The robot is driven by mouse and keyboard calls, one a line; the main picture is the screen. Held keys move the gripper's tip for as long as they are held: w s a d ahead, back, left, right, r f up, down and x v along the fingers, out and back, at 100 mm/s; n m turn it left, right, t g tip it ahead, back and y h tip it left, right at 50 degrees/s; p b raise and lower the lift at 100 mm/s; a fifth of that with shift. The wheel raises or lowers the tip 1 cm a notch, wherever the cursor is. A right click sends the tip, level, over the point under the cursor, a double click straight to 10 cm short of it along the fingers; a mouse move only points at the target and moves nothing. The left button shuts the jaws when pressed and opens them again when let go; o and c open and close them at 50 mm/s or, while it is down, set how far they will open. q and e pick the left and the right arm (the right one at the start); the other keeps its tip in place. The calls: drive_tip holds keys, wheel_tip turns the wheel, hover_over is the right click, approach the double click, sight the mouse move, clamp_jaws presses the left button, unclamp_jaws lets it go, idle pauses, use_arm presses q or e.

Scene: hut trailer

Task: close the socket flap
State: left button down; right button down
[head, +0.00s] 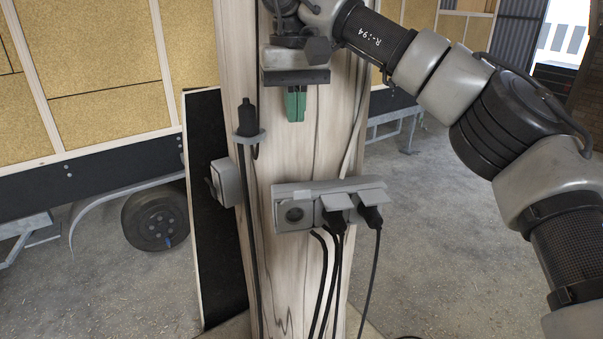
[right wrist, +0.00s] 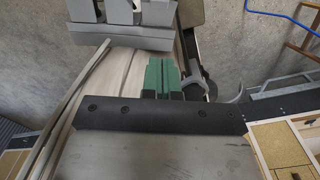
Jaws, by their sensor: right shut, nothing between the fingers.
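A grey socket strip (head: 277,220) is fixed across the pale wooden post. Its left socket (head: 294,214) shows its round opening, with the grey flap (head: 292,190) standing up above it. Black plugs sit in the middle (head: 336,217) and right (head: 372,215) sockets, under raised flaps. My right gripper (head: 295,107) has green fingers, shut and empty, in front of the post and above the strip's left part, apart from it. In the right wrist view the green fingers (right wrist: 162,76) are together and the strip (right wrist: 118,38) shows at the top. My left gripper is out of view.
A black plug (head: 247,117) hangs in a holder on the post's left, its cable running down. A grey box (head: 224,183) is on the post's left side. Black cables (head: 338,270) hang below the strip. A dark board (head: 215,230) leans behind the post.

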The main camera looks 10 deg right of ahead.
sight(299, 199)
drive_tip(key=f, duration=0.3)
drive_tip(key=s+f+p, duration=0.1)
drive_tip(key=f, duration=0.5)
drive_tip(key=shift+s+d+p, duration=0.15)
drive_tip(key=shift+s+p, duration=0.1)
drive_tip(key=shift+p, duration=0.1)
drive_tip(key=shift+s+f, duration=0.35)
drive_tip(key=shift+s, duration=0.1)
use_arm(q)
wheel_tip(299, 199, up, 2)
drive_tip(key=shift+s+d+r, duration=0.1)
use_arm(e)
drive_tip(key=shift+f, duration=0.25)
